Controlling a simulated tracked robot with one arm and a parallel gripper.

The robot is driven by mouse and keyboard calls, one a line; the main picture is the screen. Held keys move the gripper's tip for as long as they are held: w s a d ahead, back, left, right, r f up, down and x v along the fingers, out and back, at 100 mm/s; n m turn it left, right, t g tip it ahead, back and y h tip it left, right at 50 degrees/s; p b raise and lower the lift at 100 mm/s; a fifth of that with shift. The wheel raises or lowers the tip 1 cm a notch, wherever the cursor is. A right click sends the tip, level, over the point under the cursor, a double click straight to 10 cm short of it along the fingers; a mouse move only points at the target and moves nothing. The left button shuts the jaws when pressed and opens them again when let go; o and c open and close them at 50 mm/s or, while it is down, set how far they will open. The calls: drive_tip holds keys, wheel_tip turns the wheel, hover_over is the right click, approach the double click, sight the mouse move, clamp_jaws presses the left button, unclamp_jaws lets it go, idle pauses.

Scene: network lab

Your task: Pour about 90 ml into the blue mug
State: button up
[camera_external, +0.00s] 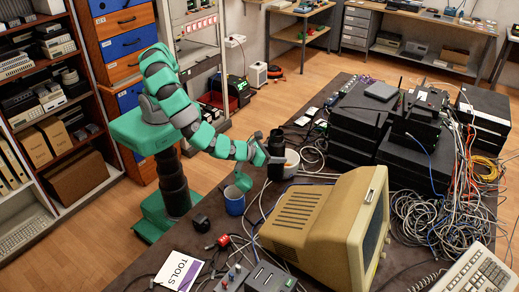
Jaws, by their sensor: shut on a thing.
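The blue mug (235,203) stands upright on the dark bench near its left edge. A small teal piece (243,181) shows just above its rim; I cannot tell what it is or whether it touches the mug. My gripper (267,152) is to the right of and beyond the mug, shut on a dark container (276,143). The container looks roughly upright; its contents and base are hidden. A pale cup (291,161) stands close to the right of the container. I see no stream of liquid, and the mug's inside is too small to read.
A beige monitor (315,222) fills the bench's front middle. Stacked black boxes (365,115) and tangled cables (425,205) lie to the right. A small black object (201,223), a red connector (223,240) and a TOOLS booklet (179,271) lie in front of the mug.

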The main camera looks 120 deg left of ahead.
sight(270, 143)
wheel_tip(270, 143, up, 5)
drive_tip(key=shift+d, duration=0.1)
drive_tip(key=s+d+b, duration=0.5)
drive_tip(key=s+b, duration=0.8)
drive_tip(key=s, duration=0.1)
wheel_tip(270, 143, down, 13)
drive_tip(key=shift+d+p, duration=0.25)
drive_tip(key=shift+p, duration=0.05)
drive_tip(key=shift+r+m+y+p, duration=0.25)
drive_tip(key=shift+m+y+p, duration=0.05)
drive_tip(key=shift+p, duration=0.25)
